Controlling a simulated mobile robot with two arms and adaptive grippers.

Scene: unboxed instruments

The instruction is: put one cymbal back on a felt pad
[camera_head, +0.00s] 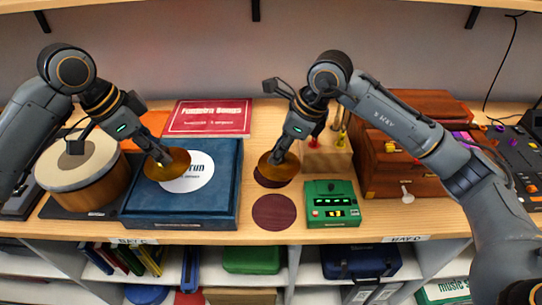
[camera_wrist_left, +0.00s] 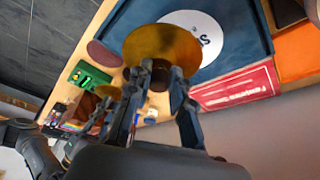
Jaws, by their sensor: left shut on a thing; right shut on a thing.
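My left gripper (camera_head: 163,158) is shut on a brass cymbal (camera_head: 168,167), which is in front of the blue box in the head view. The same cymbal (camera_wrist_left: 160,48) shows large in the left wrist view, with the fingers (camera_wrist_left: 160,85) at its underside. My right gripper (camera_head: 280,156) is shut on a second brass cymbal (camera_head: 279,168). That cymbal overlaps one dark round felt pad (camera_head: 270,183) and hides most of it; I cannot tell if they touch. Another dark red felt pad (camera_head: 274,212) lies bare in front of it.
The blue box (camera_head: 222,200) with a white round label is left of the pads. A green device (camera_head: 333,205) stands right of the bare pad, a drum (camera_head: 80,180) at the left.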

